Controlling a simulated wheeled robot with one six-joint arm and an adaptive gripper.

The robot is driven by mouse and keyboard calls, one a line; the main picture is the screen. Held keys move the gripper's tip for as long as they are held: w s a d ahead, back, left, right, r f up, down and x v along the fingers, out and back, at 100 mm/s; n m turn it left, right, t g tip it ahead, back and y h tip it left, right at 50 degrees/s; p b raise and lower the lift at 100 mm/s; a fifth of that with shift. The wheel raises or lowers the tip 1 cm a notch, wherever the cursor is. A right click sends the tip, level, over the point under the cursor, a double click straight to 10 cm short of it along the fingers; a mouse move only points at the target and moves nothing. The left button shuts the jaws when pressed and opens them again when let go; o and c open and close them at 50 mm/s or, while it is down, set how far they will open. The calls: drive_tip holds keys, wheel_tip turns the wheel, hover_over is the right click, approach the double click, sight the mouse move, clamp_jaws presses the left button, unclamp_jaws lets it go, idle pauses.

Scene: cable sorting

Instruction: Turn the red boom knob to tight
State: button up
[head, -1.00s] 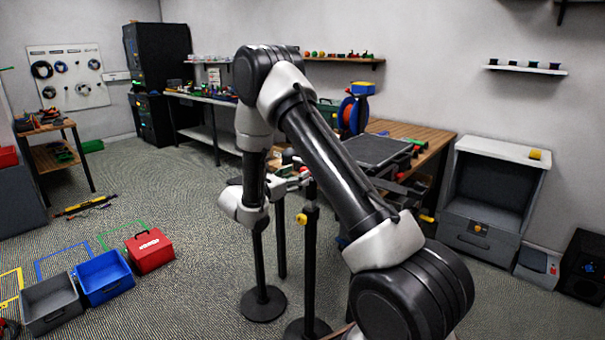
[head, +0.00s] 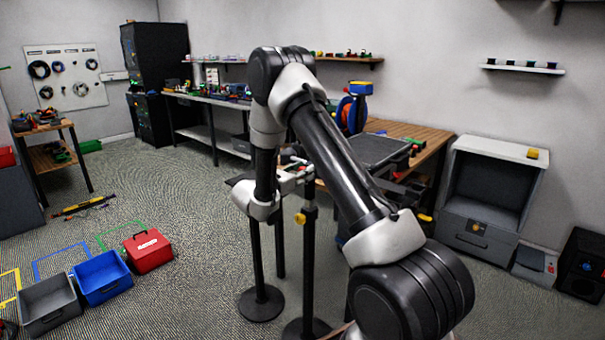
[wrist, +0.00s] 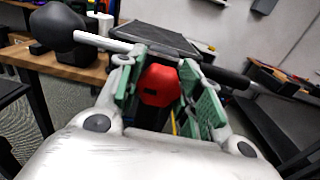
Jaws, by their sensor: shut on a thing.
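The red boom knob (wrist: 159,86) shows in the wrist view, between the two green pads of my gripper (wrist: 168,92). My gripper is shut on the knob, with one pad at its left side and one at its right. A light grey bar and a dark rod run out to either side just beyond it. In the head view my gripper (head: 294,181) is at the top of the dark stands, partly behind my own arm. The knob cannot be made out clearly there, and its tight mark is not visible.
A dark stand with a yellow knob (head: 300,218) and another round-based stand (head: 260,303) are close below my arm. A wooden workbench (head: 408,131) with a dark tray is behind. Grey, blue (head: 103,278) and red boxes lie on the floor at left.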

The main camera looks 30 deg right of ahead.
drive_tip(key=m, duration=0.4)
drive_tip(key=shift+s+m, duration=0.1)
drive_tip(key=shift+m, duration=0.2)
drive_tip(key=o, duration=1)
drive_tip(key=v, duration=1.2)
drive_tip(key=shift+o, duration=0.2)
